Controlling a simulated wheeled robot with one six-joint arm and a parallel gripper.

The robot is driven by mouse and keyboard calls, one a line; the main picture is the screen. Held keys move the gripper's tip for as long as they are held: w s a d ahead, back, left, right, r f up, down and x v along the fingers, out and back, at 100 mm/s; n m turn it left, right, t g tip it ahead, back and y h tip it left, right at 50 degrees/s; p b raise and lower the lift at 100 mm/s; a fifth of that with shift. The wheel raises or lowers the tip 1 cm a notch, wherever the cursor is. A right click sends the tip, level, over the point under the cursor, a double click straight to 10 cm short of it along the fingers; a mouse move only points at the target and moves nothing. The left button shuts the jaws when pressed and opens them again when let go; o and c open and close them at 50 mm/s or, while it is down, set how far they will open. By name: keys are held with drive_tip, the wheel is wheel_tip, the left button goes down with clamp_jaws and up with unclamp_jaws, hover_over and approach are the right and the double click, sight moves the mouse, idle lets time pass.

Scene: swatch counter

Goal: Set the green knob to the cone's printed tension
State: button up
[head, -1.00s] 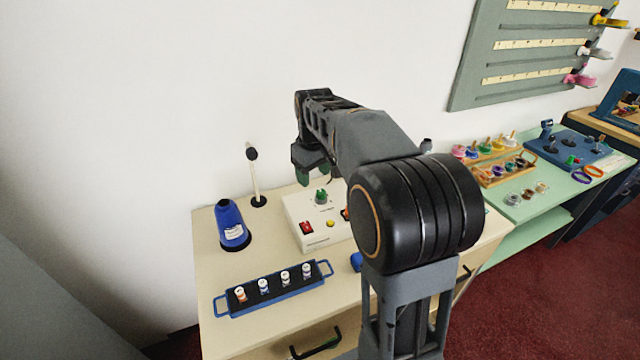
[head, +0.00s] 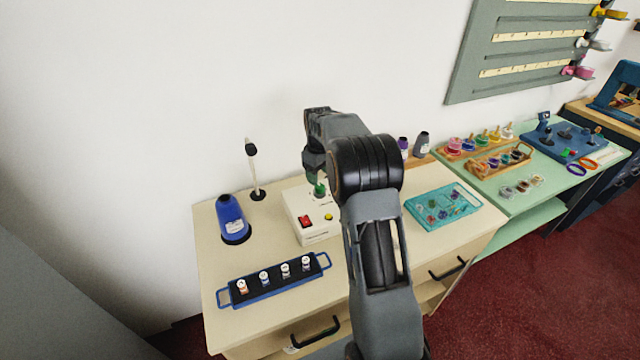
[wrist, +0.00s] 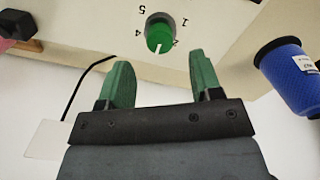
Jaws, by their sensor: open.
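The green knob (head: 320,189) sits on top of a cream control box (head: 300,220). In the wrist view the knob (wrist: 160,35) has a white pointer line aimed toward the picture's bottom, between the printed 4 and 2; no numeral is readable at its tip. The blue cone (head: 231,212) stands upright at the table's left, with a white label too small to read. The cone also shows in the wrist view (wrist: 286,82), its label unreadable. My gripper (wrist: 162,70) is open and empty, its green fingers apart from the knob, which lies beyond the fingertips. In the head view my arm partly hides it.
The box also carries a red switch (head: 306,221) and a yellow button (head: 328,216). A blue spool rack (head: 272,289) lies in front, a thin black-topped post (head: 253,170) behind the cone. A teal tray (head: 415,212) lies right of my arm.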

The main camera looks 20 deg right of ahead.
sight(320, 186)
drive_tip(key=shift+f, duration=2.45)
drive_tip(key=shift+c, duration=0.4)
drive_tip(key=c, duration=0.8)
drive_tip(key=shift+c, duration=0.2)
drive_tip(key=shift+m, duration=0.3)
drive_tip(key=m, duration=1.1)
drive_tip(key=shift+b, duration=0.4)
